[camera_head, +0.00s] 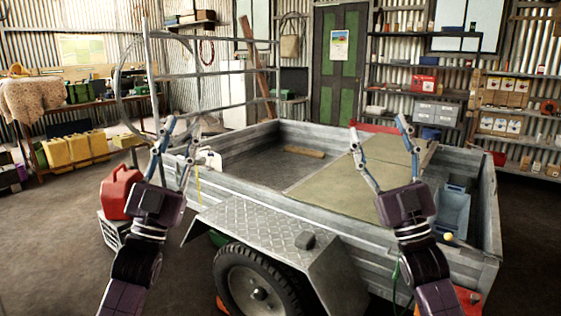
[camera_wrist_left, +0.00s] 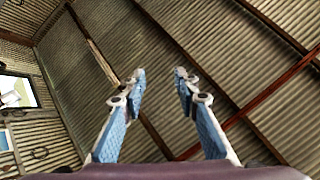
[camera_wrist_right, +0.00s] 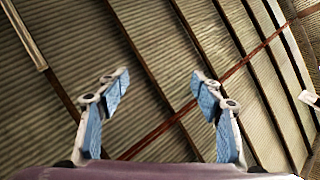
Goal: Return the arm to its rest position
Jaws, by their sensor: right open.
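My left gripper (camera_head: 176,136) is raised, pointing up, in front of the left end of the trailer. Its fingers are apart with nothing between them, as the left wrist view (camera_wrist_left: 158,80) also shows. My right gripper (camera_head: 378,138) is raised, pointing up, in front of the trailer's bed. Its fingers are spread and empty, and the right wrist view (camera_wrist_right: 150,82) shows only roof between them. Both wrist cameras face the corrugated ceiling. Neither gripper appears to touch anything.
A metal trailer (camera_head: 345,234) with a wheel (camera_head: 258,280) stands close in front. A red jerry can (camera_head: 118,192) sits on a crate (camera_head: 112,230) at left. A blue bin (camera_head: 452,212) is in the trailer's right end. Shelves and a workbench line the walls; open floor lies left.

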